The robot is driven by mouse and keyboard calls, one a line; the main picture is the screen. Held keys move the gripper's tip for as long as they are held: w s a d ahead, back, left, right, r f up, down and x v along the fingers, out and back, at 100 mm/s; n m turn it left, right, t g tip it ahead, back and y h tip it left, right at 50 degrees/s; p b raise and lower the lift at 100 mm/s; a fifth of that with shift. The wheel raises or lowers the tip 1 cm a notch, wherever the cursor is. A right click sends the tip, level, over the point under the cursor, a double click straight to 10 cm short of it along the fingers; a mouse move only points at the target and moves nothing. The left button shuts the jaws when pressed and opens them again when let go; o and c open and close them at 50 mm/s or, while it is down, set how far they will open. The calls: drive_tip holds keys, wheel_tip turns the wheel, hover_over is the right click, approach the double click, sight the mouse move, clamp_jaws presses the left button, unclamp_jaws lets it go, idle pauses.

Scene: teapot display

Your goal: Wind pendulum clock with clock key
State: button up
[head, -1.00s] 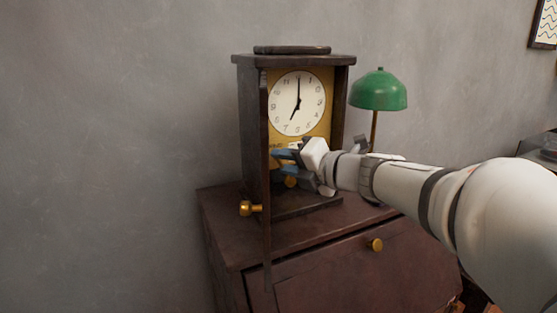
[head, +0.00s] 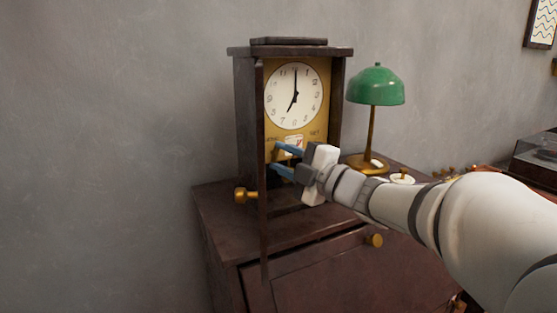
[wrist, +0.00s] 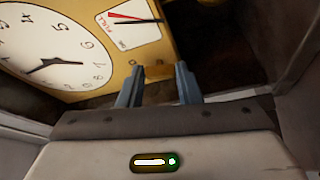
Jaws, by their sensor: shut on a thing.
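The pendulum clock stands on a dark wooden cabinet in the head view, with a dark case (head: 247,110), a white dial (head: 293,95) and a gold face plate. Its dial (wrist: 45,55) also shows in the wrist view, beside a small white gauge (wrist: 125,25) with a red mark and the word FULL. My gripper (head: 281,160) reaches into the open clock front, below the dial. In the wrist view its blue fingers (wrist: 158,78) are shut on a small brass-coloured piece (wrist: 158,71), seemingly the clock key, close to the face plate. Most of the key is hidden.
The clock's narrow door (head: 263,220) stands open, nearly edge-on, with a brass knob (head: 245,195), left of my gripper. A green lamp (head: 375,87) stands right of the clock. The cabinet (head: 225,215) top is bare at the front left.

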drive_tip(key=shift+r+m, duration=0.2)
drive_tip(key=shift+m, duration=0.2)
drive_tip(key=o, duration=1)
drive_tip(key=shift+f, duration=0.1)
drive_tip(key=v, duration=0.7)
drive_tip(key=shift+s+d+f, duration=0.1)
drive_tip(key=shift+s+d, duration=0.15)
drive_tip(key=shift+d, duration=0.1)
